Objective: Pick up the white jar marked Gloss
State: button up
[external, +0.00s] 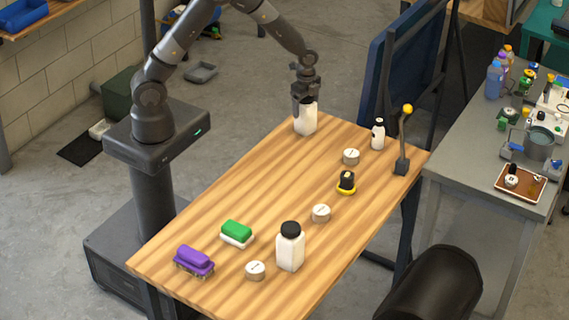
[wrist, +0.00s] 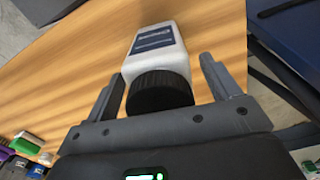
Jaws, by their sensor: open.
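A white jar (external: 305,120) with a dark label and a black lid stands at the far corner of the wooden table. It fills the middle of the wrist view (wrist: 158,52), lid toward me; the label's writing is too small to read. My gripper (external: 304,98) is over this jar's top, hiding its lid in the external view. In the wrist view the gripper (wrist: 166,75) is open, one finger on each side of the jar, with gaps visible. A second white jar with a black lid (external: 290,248) stands at the near end; no writing shows on it.
A smaller white bottle (external: 378,135) and a yellow-knobbed stand (external: 401,165) are at the table's right edge. Round white tins (external: 351,156), a black-and-yellow item (external: 346,184), a green brush (external: 237,233) and a purple brush (external: 194,260) lie across the table. Around the far jar is bare wood.

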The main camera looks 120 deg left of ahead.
jog(key=shift+c, duration=0.3)
jog(key=c, duration=1.4)
